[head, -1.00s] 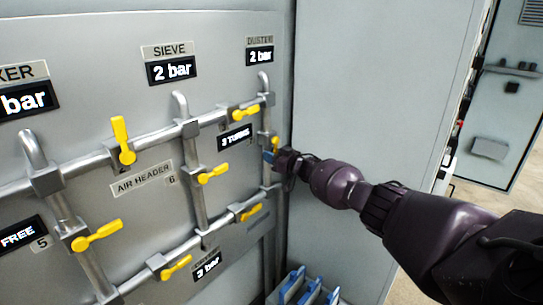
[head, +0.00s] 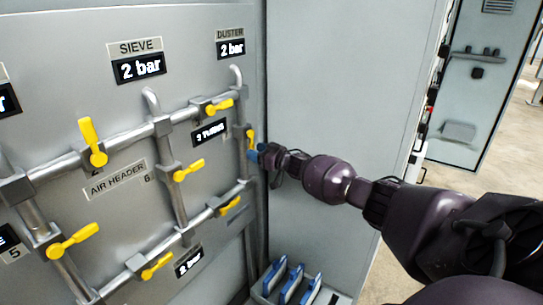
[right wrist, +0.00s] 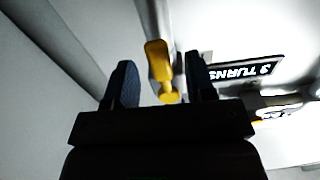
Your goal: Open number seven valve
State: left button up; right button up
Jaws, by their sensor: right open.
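A yellow valve handle (head: 250,137) stands upright on the rightmost vertical pipe, below the DUSTER display. I take it for number seven, but its number is not readable. My right gripper (head: 256,154) is at this valve, just below the handle in the head view. In the right wrist view the yellow handle (right wrist: 160,66) lies between the two dark fingers of my open right gripper (right wrist: 162,82), with a visible gap on both sides. The handle's depth between the fingers is hard to judge. My left gripper is not in view.
Several other yellow valves, such as the upright one (head: 92,142) and the one beside label 6 (head: 188,171), sit on the grey pipe panel (head: 60,45). A grey cabinet wall (head: 340,90) stands right of the valve. A bin with blue-edged items (head: 292,283) is below.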

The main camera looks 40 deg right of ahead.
jog(key=v, duration=0.6)
jog(key=shift+s, duration=0.2)
dwell(0.5)
jog(key=a+f+n+h, duration=0.15)
jog(key=a+n, duration=0.25)
jog(key=a, duration=0.4)
jog(key=s+a+f+g+h, duration=0.1)
jog(key=s+a+f+g, duration=0.1)
jog(key=s+a+f, duration=0.75)
jog(key=s+a+f+m+g+h, duration=0.1)
jog(key=s+a+f+m, duration=0.1)
jog(key=s, duration=0.7)
jog(key=s+a+f+m+g, duration=0.1)
jog(key=s+a+f+m, duration=0.1)
jog(key=s+f, duration=0.3)
jog(key=s+a+f+m+g+h, duration=0.1)
jog(key=s+a+f+m, duration=0.1)
jog(key=s, duration=1)
jog(key=shift+s+a+f+g+h, duration=0.3)
jog(key=shift+a+f+g+h, duration=0.1)
jog(key=shift+a+f, duration=0.45)
